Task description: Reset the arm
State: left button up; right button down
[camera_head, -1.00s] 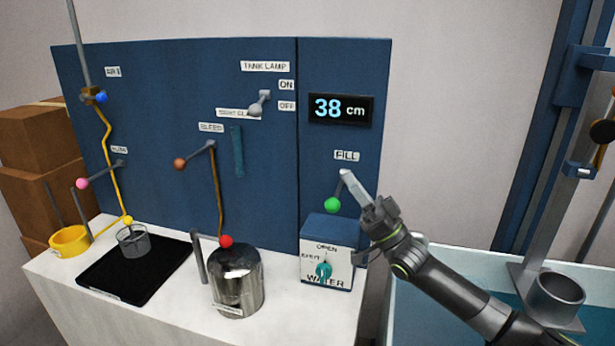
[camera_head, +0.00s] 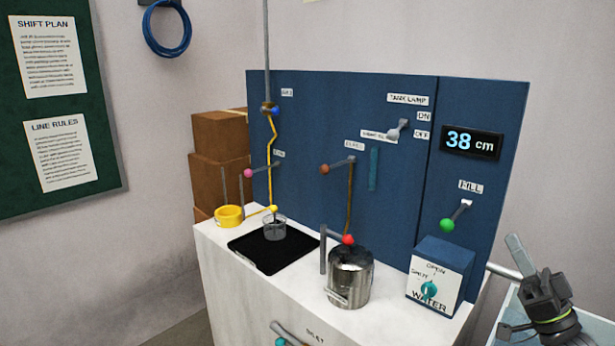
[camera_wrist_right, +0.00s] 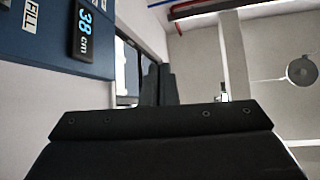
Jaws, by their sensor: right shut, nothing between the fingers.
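My right arm comes in at the lower right of the head view. Its gripper (camera_head: 514,243) is shut and empty, pointing up, to the right of the WATER box (camera_head: 439,275) and apart from it in the picture. My left gripper is not in view.
The display (camera_head: 471,142) reads 38 cm. A metal pot (camera_head: 349,285) and a black tray (camera_head: 265,262) with a clear cup (camera_head: 274,232) stand on the white counter (camera_head: 235,285). A tank edge (camera_head: 505,270) lies beside my right arm.

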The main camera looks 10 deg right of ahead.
jog(key=s+a+f+m+g+h, duration=0.1)
jog(key=s+a+f+g+h, duration=0.15)
jog(key=f, duration=0.55)
jog(key=s+a+f+g+h, duration=0.1)
jog(key=a+f+g+h, duration=0.25)
jog(key=f, duration=0.45)
jog(key=s+a+f+m+g+h, duration=0.1)
jog(key=a+f+g+h, duration=0.25)
jog(key=f, duration=0.45)
jog(key=s+a+f+g+h, duration=0.15)
jog(key=s+f+g, duration=0.45)
jog(key=s, duration=0.6)
jog(key=s+a+f+g+h, duration=0.1)
jog(key=s+f+g+h, duration=0.35)
jog(key=s, duration=0.75)
notch_tip(320, 180, down, 25)
jog(key=d+g+y, duration=0.2)
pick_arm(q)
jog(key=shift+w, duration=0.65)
pick_arm(e)
jog(key=s+a+f+g, duration=0.1)
jog(key=s+f, duration=1.4)
jog(key=f, duration=0.2)
jog(key=shift+a, duration=0.15)
jog(key=shift+y, duration=0.25)
